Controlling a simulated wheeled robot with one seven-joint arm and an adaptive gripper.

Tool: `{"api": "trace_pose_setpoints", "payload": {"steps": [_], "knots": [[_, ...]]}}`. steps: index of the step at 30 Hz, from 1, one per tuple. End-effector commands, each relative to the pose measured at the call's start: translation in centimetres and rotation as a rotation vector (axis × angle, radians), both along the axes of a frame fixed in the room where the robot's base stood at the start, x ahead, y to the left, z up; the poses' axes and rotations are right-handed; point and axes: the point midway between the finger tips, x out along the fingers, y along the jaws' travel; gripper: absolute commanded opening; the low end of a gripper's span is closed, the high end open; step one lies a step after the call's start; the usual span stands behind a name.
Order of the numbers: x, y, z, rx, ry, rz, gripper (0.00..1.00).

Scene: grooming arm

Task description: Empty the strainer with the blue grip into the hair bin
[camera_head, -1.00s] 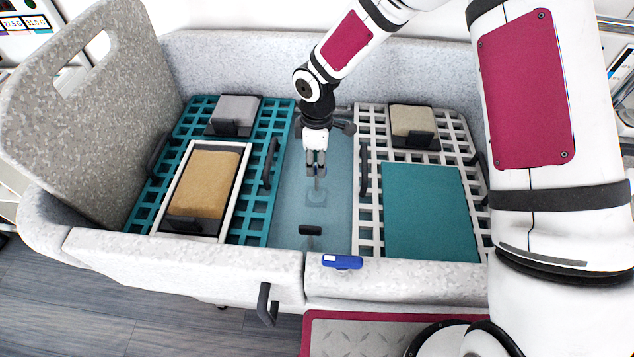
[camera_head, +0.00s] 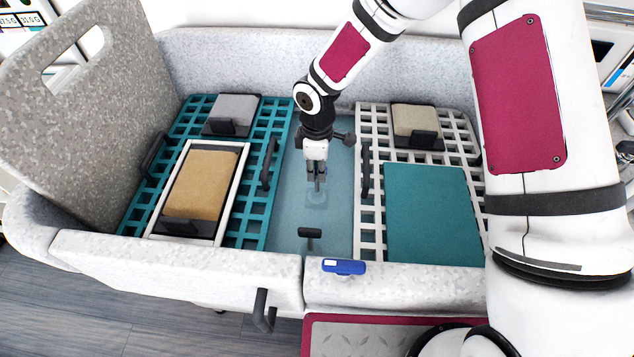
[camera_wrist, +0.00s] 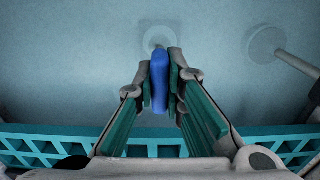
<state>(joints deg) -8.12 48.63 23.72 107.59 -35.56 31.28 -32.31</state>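My gripper (camera_head: 317,184) points straight down over the pale blue tub floor. In the wrist view its two fingers (camera_wrist: 161,86) stand close on either side of an upright blue grip (camera_wrist: 160,72). I cannot tell whether they press on it. A small pale round piece on a square patch (camera_wrist: 158,37) shows beyond the grip; it also shows below my gripper in the head view (camera_head: 316,198). The join between grip and strainer is hidden. I cannot pick out a hair bin for certain.
A round grey piece with a handle (camera_wrist: 265,43) lies to the right, its dark T-shaped end (camera_head: 310,232) nearer the front wall. A teal rack (camera_head: 257,222) and a white rack (camera_head: 370,222) flank the open strip. A blue labelled object (camera_head: 343,267) rests on the front rim.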

Motion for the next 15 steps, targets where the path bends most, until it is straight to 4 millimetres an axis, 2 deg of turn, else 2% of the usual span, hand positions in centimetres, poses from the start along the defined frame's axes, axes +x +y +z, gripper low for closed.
{"api": "trace_pose_setpoints", "payload": {"steps": [15], "knots": [[0.0, 0.0, 1.3, 0.001, -0.001, 0.000, 0.00]]}}
